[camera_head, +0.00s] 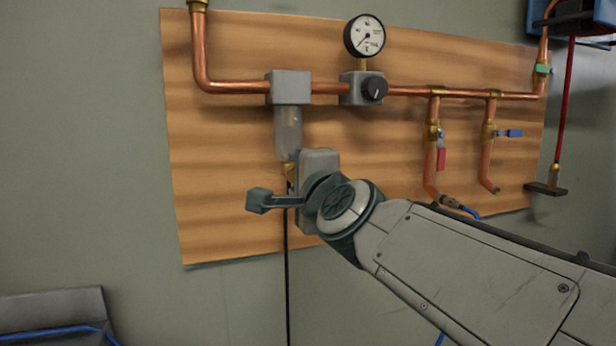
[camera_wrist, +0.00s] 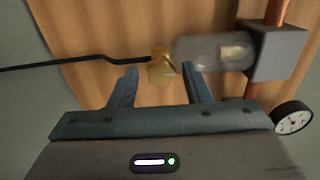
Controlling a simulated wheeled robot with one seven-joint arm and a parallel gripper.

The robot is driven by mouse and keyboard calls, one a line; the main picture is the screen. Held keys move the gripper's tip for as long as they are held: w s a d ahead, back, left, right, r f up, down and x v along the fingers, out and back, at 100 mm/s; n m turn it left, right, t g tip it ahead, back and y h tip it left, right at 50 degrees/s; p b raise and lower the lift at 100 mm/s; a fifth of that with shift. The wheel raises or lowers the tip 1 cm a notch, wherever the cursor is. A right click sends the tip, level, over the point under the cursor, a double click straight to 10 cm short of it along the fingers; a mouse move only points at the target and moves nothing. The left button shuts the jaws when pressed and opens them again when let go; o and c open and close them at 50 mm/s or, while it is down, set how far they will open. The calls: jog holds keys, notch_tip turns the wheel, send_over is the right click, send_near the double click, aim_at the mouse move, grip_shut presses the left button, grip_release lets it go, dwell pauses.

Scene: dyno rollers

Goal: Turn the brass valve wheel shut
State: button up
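The brass valve wheel (camera_wrist: 161,72) is a small brass piece at the end of the clear filter bowl (camera_wrist: 208,52). In the head view the brass (camera_head: 289,171) shows under the bowl (camera_head: 288,132), partly hidden by my gripper. My gripper (camera_wrist: 160,66) is open, with its two dark fingers apart on either side of the brass. A gap shows between each finger and the brass, and I see no contact. In the head view one finger sticks out to the left, and the other is hidden.
A thin black drain line (camera_head: 287,270) runs down from the brass. A wooden board (camera_head: 220,180) carries copper pipes, a pressure gauge (camera_head: 364,36), a regulator knob (camera_head: 374,88), a red-handled valve (camera_head: 441,155) and a blue-handled valve (camera_head: 512,133). Space left of the bowl is clear.

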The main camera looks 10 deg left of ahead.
aim_at(293, 146)
jog(key=shift+o, duration=0.2)
jog(key=shift+r, duration=0.1)
notch_tip(293, 146, up, 4)
jog(key=p, duration=0.3)
jog(key=shift+d+r, duration=0.1)
jog(key=o, duration=0.6)
jog(key=shift+w+d+r, duration=0.25)
jog(key=shift+d+r, duration=0.55)
jog(key=shift+d, duration=0.2)
jog(key=shift+d+r, duration=0.35)
jog(key=shift+d, duration=0.2)
jog(key=shift+d+r, duration=0.3)
jog(key=shift+d, duration=0.2)
jog(key=c, duration=0.6)
jog(key=d+r, duration=0.3)
jog(key=d, duration=0.4)
jog(key=shift+s+d+r, duration=0.2)
jog(key=shift+r, duration=0.2)
